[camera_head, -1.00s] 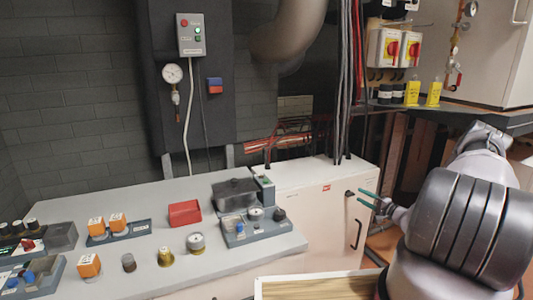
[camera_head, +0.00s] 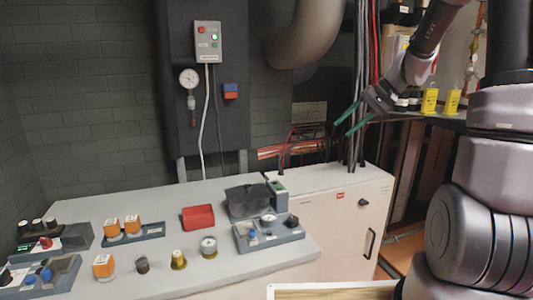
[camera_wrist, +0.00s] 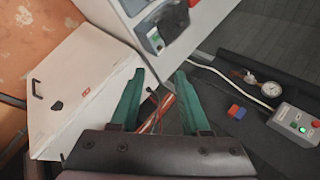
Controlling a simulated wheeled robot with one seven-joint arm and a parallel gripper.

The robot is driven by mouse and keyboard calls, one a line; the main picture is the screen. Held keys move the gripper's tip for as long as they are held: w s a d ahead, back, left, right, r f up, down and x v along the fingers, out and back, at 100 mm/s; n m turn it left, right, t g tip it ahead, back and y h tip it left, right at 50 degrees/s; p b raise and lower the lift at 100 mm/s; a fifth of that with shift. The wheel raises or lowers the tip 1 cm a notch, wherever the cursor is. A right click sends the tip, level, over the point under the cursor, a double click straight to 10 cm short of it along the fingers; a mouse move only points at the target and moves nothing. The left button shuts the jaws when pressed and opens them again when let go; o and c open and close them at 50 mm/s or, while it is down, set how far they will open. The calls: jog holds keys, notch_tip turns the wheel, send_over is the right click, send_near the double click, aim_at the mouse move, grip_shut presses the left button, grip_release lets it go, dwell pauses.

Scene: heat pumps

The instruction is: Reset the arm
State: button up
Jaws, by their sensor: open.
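My gripper (camera_head: 355,119) has two green fingers. In the head view it is raised in the air at the right of centre, in front of the cables and above the white cabinet (camera_head: 335,215). In the wrist view my gripper (camera_wrist: 158,100) has its fingers apart, with nothing between them that it holds. My arm comes in from the right of the head view, with its upper links raised.
A grey bench (camera_head: 190,265) bears a red box (camera_head: 198,217), orange parts (camera_head: 112,228) and a gauge device (camera_head: 268,231). A grey control box (camera_head: 208,42) and pressure gauge (camera_head: 189,78) are on the wall. Vertical cables (camera_head: 362,80) stand behind my gripper. Yellow bottles (camera_head: 430,99) are on a shelf.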

jog(key=s+r+t+h, duration=0.1)
jog(key=s+r+h, duration=0.1)
jog(key=s, duration=0.5)
jog(key=s+r+t+h, duration=0.2)
jog(key=s+r, duration=0.3)
jog(key=s, duration=0.3)
jog(key=s+r+m+t+h, duration=0.1)
jog(key=s+r, duration=0.3)
jog(key=s, duration=0.4)
jog(key=shift+s+h, duration=0.15)
jog(key=shift+h, duration=0.25)
jog(key=shift+o, duration=0.3)
jog(key=shift+d, duration=0.15)
